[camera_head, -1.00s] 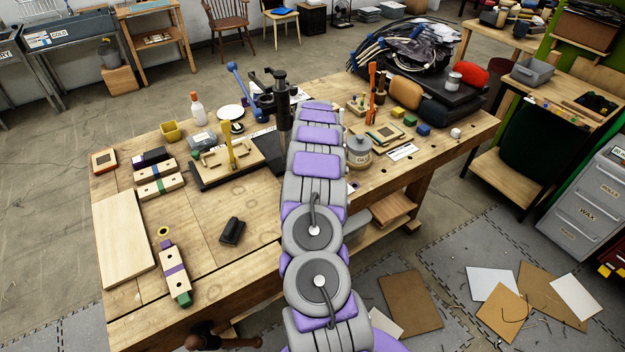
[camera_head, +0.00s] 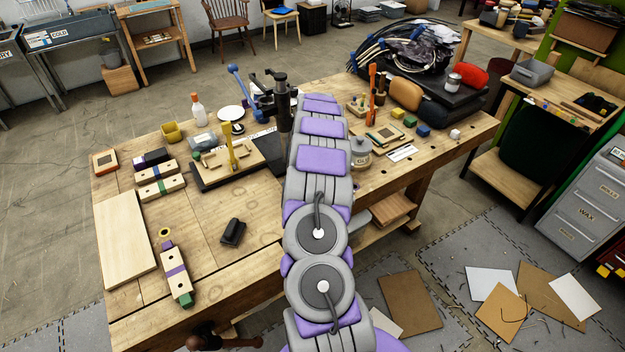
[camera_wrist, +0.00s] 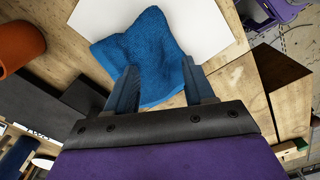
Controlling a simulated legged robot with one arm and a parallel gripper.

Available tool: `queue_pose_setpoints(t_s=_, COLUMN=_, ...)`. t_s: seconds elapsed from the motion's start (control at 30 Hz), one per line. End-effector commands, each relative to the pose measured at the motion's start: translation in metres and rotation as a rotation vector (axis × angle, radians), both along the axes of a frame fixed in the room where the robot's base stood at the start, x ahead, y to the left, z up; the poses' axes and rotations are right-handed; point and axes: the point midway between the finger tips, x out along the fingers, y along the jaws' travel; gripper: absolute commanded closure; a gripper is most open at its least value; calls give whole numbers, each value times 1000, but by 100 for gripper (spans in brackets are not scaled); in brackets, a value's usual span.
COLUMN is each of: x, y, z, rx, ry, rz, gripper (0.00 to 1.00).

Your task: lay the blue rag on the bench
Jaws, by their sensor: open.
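The blue rag (camera_wrist: 145,55) shows in the wrist view, spread and crumpled, partly over a white sheet (camera_wrist: 205,25) on the wooden bench. My gripper (camera_wrist: 160,80) is open, with its two blue-grey fingers apart on either side of the rag's near part. I cannot tell whether the fingers touch the rag. In the head view my gripper (camera_head: 278,80) is over the back of the bench (camera_head: 260,200), and my arm hides what lies under it; the rag cannot be made out there.
A jar (camera_head: 357,152) stands right of my arm. A board with a yellow handle (camera_head: 232,152) and a bottle (camera_head: 197,108) are to the left. A black case with cables (camera_head: 410,50) fills the back right. The front middle of the bench is mostly clear around a black block (camera_head: 233,231).

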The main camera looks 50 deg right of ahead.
Motion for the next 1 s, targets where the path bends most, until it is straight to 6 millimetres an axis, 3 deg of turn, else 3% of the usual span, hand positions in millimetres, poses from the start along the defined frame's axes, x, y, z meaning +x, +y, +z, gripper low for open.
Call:
queue_pose_setpoints(t_s=0.33, x=-15, y=16, z=55, rx=-1, ry=-4, rz=1, gripper=47)
queue_pose_setpoints(t_s=0.53, x=-19, y=20, z=67, rx=-1, ry=0, rz=0, gripper=47)
queue_pose_setpoints(t_s=1.0, x=-10, y=5, z=56, rx=-1, ry=-1, rz=-2, gripper=92)
